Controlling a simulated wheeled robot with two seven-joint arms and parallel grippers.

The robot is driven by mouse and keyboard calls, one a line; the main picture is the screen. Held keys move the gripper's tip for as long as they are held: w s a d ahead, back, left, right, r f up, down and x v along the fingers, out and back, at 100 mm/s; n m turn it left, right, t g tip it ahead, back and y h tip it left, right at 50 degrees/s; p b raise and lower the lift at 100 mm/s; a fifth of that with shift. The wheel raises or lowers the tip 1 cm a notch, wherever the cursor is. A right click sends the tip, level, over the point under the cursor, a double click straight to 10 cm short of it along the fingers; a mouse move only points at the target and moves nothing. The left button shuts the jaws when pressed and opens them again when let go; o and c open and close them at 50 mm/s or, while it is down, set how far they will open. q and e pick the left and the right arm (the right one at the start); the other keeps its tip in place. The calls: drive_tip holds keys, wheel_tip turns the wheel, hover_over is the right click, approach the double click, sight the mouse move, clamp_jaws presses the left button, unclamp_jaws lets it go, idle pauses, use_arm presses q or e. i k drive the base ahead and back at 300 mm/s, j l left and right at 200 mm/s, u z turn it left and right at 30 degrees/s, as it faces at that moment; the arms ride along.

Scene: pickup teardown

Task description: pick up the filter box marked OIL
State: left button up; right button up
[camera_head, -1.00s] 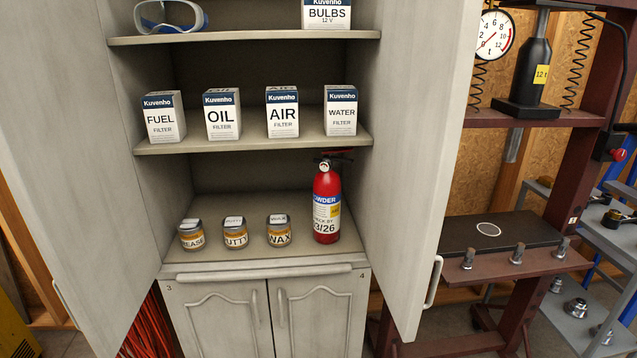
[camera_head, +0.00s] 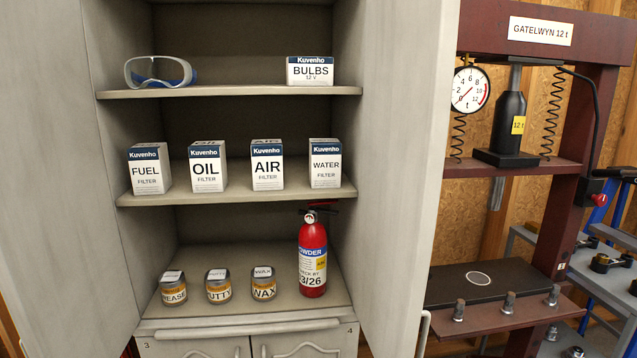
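The filter box marked OIL (camera_head: 207,167) is white with a dark blue Kuvenho band. It stands upright on the middle shelf of the open cabinet, second from the left. The FUEL filter box (camera_head: 149,168) stands to its left and the AIR filter box (camera_head: 267,165) to its right, both apart from it. The WATER filter box (camera_head: 325,163) stands at the right end of the row. Neither of my grippers shows in the head view.
The shelf above holds goggles (camera_head: 160,72) and a BULBS box (camera_head: 310,71). Below are jars of grease (camera_head: 173,289), putty (camera_head: 218,286) and wax (camera_head: 263,284), and a red fire extinguisher (camera_head: 312,256). Open cabinet doors (camera_head: 392,170) flank both sides. A press (camera_head: 508,120) stands right.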

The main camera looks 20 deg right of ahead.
sight(208, 163)
drive_tip(key=l, duration=2.05)
drive_tip(key=k+j, duration=0.1)
drive_tip(key=j, duration=1.25)
drive_tip(key=k+u, duration=0.05)
